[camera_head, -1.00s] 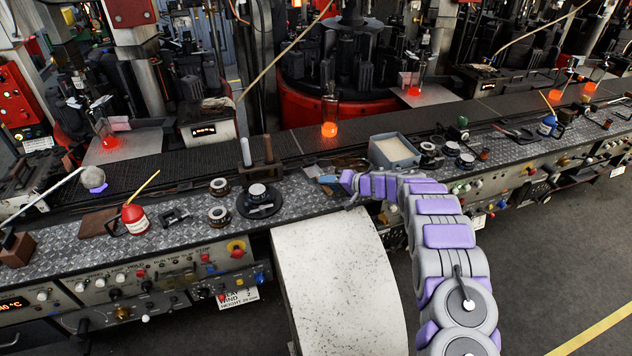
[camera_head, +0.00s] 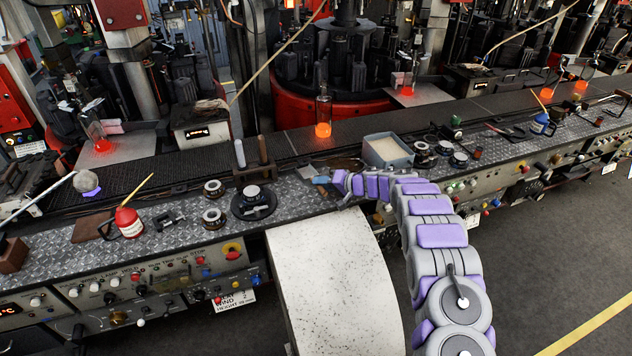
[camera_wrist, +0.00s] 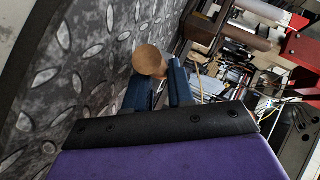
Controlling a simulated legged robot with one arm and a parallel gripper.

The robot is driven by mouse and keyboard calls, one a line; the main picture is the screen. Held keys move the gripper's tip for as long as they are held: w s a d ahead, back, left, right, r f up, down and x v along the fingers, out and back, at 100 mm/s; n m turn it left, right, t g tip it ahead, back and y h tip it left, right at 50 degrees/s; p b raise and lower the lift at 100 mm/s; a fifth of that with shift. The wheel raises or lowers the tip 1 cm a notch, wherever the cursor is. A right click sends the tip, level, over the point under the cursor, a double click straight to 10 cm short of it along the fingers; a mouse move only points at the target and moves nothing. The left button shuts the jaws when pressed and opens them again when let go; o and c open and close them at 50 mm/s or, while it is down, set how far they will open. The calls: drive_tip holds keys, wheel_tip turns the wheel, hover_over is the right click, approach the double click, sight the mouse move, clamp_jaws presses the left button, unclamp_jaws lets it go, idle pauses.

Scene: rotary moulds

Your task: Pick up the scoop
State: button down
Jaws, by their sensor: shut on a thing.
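My gripper (camera_head: 322,180) is low at the bench top, just left of the grey tray of pale powder. In the wrist view, its two blue fingers (camera_wrist: 160,84) are closed around a round wooden handle end (camera_wrist: 150,62), which I take to be the scoop's. The rest of the scoop is hidden. A small greyish piece (camera_head: 306,171) lies beside the fingertips in the head view; I cannot tell whether it is part of the scoop. I cannot tell whether the scoop is clear of the bench.
The tray of powder (camera_head: 388,150) stands right of my gripper. A round black stand (camera_head: 253,202) and two upright handles (camera_head: 264,152) are to its left. A glowing bottle (camera_head: 323,118) stands behind it. A pale curved cover (camera_head: 335,270) juts out in front of the bench.

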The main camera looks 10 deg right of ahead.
drive_tip(key=shift+r, duration=0.15)
drive_tip(key=shift+r, duration=0.25)
wheel_tip(320, 180, up, 3)
drive_tip(key=shift+s+d+r+p, duration=0.1)
drive_tip(key=shift+p, duration=0.85)
drive_tip(key=s+d+r+p, duration=0.1)
drive_tip(key=s+d, duration=0.3)
drive_tip(key=s, duration=1.1)
drive_tip(key=shift+d+p, duration=0.25)
drive_tip(key=shift+p, duration=0.5)
drive_tip(key=shift+a, duration=0.1)
